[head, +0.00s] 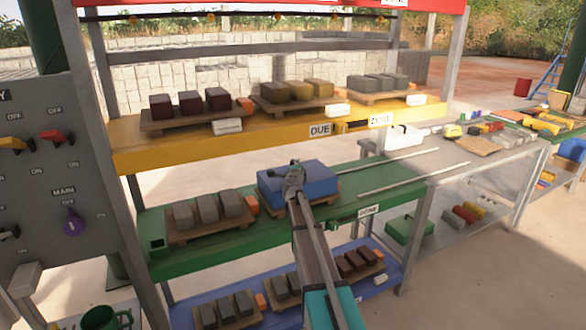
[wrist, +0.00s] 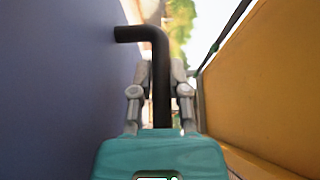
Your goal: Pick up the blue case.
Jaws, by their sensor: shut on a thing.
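The blue case (head: 318,176) is in the head view at the middle of the green shelf, over a wooden pallet. I cannot tell whether it touches the pallet. My gripper (head: 294,170) is at the case's near side and covers part of it. In the wrist view the case's plain blue side (wrist: 60,90) fills the left. A black bent handle (wrist: 161,60) runs between the two grey fingers of my gripper (wrist: 160,78), which are shut on it. The handle's join to the case is out of sight.
The yellow shelf (head: 200,146) is above and behind the case, and its face (wrist: 265,90) is close on the right in the wrist view. A pallet (head: 215,229) with grey blocks stands to the left on the green shelf (head: 368,184). Metal rails extend right.

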